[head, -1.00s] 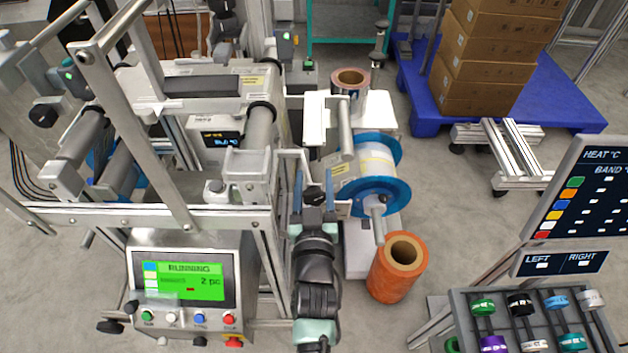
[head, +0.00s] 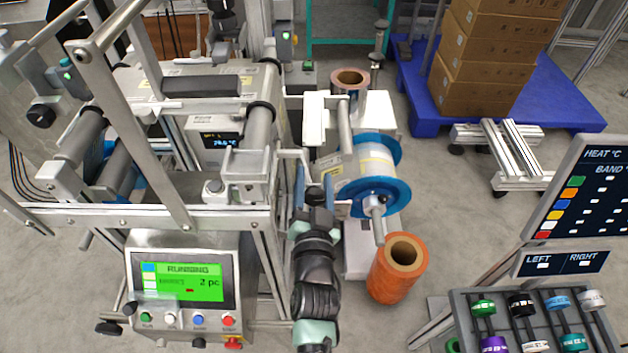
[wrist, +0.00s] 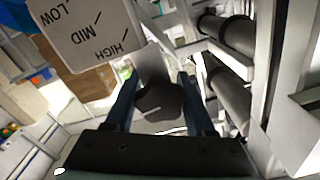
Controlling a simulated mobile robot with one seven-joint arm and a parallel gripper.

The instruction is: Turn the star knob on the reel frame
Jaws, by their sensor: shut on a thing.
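The black star knob (wrist: 158,100) shows in the wrist view, between the two blue fingers of my gripper (wrist: 160,96). My gripper is shut on the knob, with one finger at each side. Behind the knob is a grey bracket (wrist: 151,62) of the reel frame. A white plate (wrist: 85,30) marked LOW, MID and HIGH hangs at the upper left of the wrist view. In the head view my gripper (head: 313,188) reaches in at the frame's right post, and the knob is hidden there.
A blue-flanged film reel (head: 375,165) sits just right of my gripper. An orange roll (head: 396,270) stands on the floor to its right. The frame rail (head: 120,216) and control panel (head: 186,280) are close on the left. Grey rollers (wrist: 228,98) show in the wrist view.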

